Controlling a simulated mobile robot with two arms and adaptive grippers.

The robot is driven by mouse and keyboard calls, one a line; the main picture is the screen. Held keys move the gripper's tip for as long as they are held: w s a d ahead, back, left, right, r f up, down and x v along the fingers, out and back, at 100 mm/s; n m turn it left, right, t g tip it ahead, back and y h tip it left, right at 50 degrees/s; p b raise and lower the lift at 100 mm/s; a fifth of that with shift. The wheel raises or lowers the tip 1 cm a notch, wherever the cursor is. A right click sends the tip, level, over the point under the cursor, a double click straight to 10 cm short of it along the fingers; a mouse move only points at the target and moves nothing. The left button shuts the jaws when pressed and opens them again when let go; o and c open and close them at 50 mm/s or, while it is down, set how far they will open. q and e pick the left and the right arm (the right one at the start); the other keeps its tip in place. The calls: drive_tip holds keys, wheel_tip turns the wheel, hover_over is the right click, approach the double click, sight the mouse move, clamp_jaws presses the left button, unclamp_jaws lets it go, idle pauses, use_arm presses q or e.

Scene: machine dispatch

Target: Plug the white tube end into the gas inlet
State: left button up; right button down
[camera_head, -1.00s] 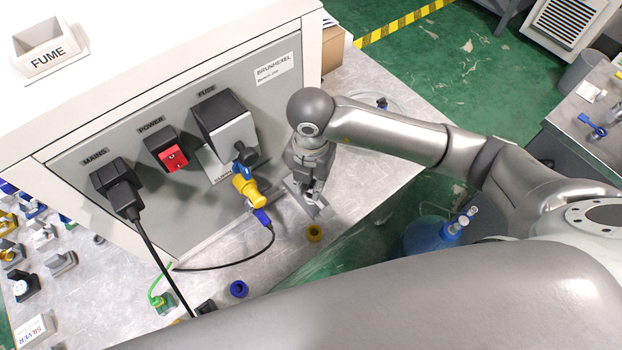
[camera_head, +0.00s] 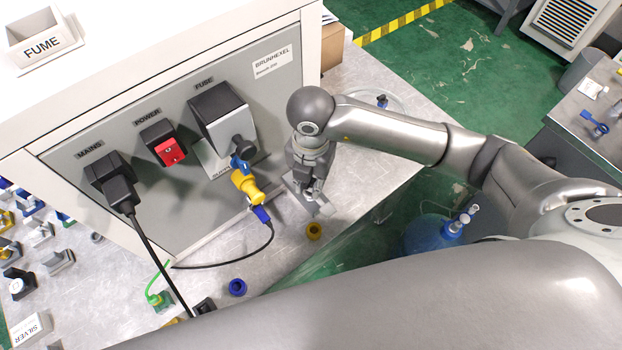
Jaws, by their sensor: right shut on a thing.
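My right gripper (camera_head: 308,190) points down beside the right end of the machine's grey front panel (camera_head: 185,205), just above the bench. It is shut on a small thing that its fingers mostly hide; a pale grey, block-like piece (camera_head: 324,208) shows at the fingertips. I cannot tell if this is the white tube end. A clear coiled tube (camera_head: 398,103) with a blue fitting (camera_head: 382,101) lies on the bench behind my right arm. No gas inlet can be made out; the labels I can read are MAINS, POWER and FUSE. My left gripper is out of view.
A yellow connector (camera_head: 246,186) with a blue end and black cable sticks out from the panel, left of my right gripper. A blue bottle (camera_head: 430,234) stands beyond the bench edge.

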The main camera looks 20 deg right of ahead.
drive_tip(key=shift+s+f, duration=0.15)
drive_tip(key=shift+f, duration=0.05)
drive_tip(key=c, duration=1.7)
unclamp_jaws()
drive_tip(key=o, duration=0.5)
drive_tip(key=shift+w, duration=0.2)
drive_tip(key=o, duration=0.4)
drive_tip(key=shift+r, duration=0.1)
drive_tip(key=shift+r+p, duration=2.25)
drive_tip(key=shift+r, duration=0.75)
